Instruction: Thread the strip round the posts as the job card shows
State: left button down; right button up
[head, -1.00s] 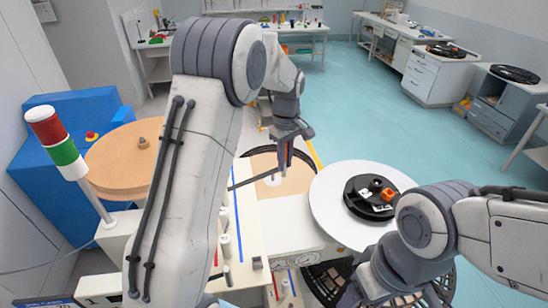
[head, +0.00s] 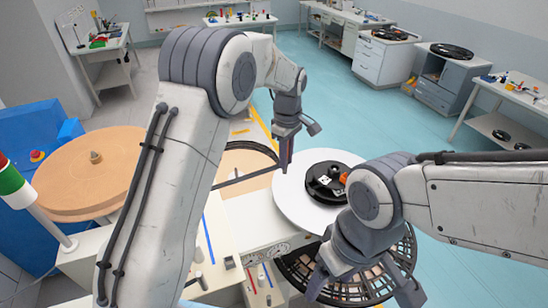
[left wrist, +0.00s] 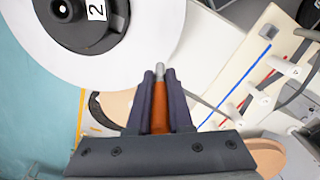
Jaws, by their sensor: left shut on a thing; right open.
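My left gripper (head: 285,164) is shut on an orange-brown piece with a grey tip, clear between its fingers in the left wrist view (left wrist: 160,105). A dark strip (head: 240,178) runs from near this gripper leftward behind my left arm; how it joins the held piece is hidden. White posts (left wrist: 285,67) stand on a cream panel (left wrist: 238,75) with blue and red lines; my left arm partly covers the panel in the head view (head: 226,215). The gripper is beside the panel, by the white disc's left edge. My right gripper (head: 365,292) is open and empty. I cannot make out the job card.
The white disc (head: 290,190) carries a black hub (head: 322,172) marked 2. A tan disc (head: 90,160) is at the left by a signal lamp (head: 14,188). Blue floor beyond is open.

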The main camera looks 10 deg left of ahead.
pick_arm(q)
jog(key=w+d, duration=0.2)
jog(key=d, duration=0.7)
jog(key=w+d, duration=0.3)
jog(key=d, duration=0.6)
jog(key=shift+d, duration=0.2)
jog(key=shift+f, duration=0.2)
dwell(0.3)
jog(key=shift+d+f+b, duration=0.1)
jog(key=shift+f+b, duration=1.15)
jog(key=shift+f, duration=0.75)
jog(key=c, duration=0.7)
grip_release()
jog(key=shift+c, duration=0.2)
